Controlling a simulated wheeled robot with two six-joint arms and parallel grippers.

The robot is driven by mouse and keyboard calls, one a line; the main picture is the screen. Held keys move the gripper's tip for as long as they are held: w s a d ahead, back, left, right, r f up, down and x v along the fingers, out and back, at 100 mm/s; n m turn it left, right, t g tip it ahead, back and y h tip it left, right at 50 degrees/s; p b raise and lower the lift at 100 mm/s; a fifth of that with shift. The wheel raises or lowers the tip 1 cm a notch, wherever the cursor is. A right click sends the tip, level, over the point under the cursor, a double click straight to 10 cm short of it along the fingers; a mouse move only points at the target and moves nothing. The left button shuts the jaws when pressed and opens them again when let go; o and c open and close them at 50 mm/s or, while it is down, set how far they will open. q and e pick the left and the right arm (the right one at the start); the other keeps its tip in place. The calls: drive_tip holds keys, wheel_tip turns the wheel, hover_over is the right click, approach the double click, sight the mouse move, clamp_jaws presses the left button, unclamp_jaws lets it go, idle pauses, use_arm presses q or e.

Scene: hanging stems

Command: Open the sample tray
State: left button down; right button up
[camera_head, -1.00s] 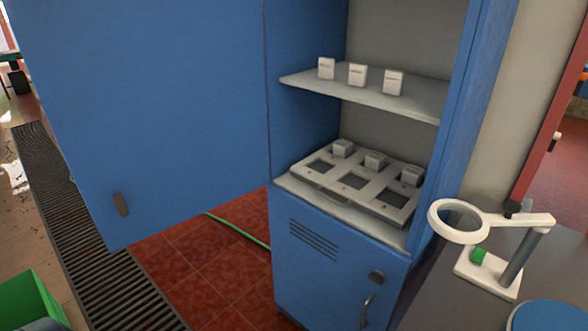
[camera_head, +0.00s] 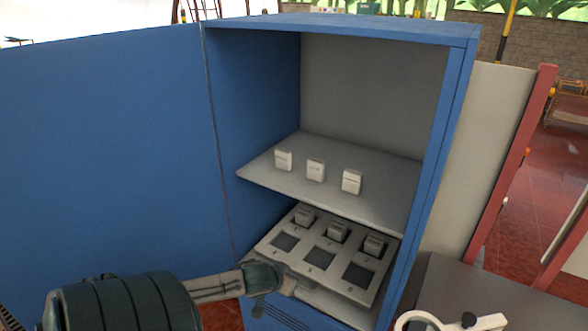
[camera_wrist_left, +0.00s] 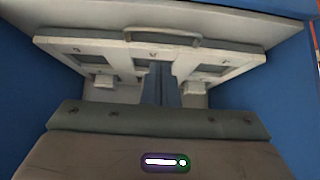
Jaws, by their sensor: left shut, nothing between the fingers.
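The sample tray (camera_head: 302,250) is a pale grey frame with square openings and three white blocks at its back. It lies on the lower shelf of the blue cabinet, under the upper shelf. My left gripper (camera_head: 288,283) is at the tray's front edge, shut and empty. In the left wrist view the tray (camera_wrist_left: 90,50) shows its front bar handle (camera_wrist_left: 162,36) beyond the shut fingers (camera_wrist_left: 161,72). I cannot tell whether the fingers touch the handle. The head view does not show the handle clearly. My right gripper is out of view.
The cabinet door (camera_head: 100,160) stands wide open on the left. The upper shelf (camera_head: 265,175) holds three white blocks. A dark table (camera_head: 455,285) with a white ring-shaped stand (camera_head: 425,322) is at the lower right, close to the cabinet.

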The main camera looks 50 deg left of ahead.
use_arm(q)
drive_tip(key=b+x, duration=0.6)
drive_tip(key=x, duration=0.2)
drive_tip(key=shift+a+f, duration=0.25)
drive_tip(key=shift+f, duration=0.2)
drive_tip(key=shift+b+x, duration=0.85)
drive_tip(key=shift+b, duration=0.05)
drive_tip(key=shift+w+a+r, duration=0.1)
drive_tip(key=shift+r, duration=0.05)
drive_tip(key=shift+r, duration=0.1)
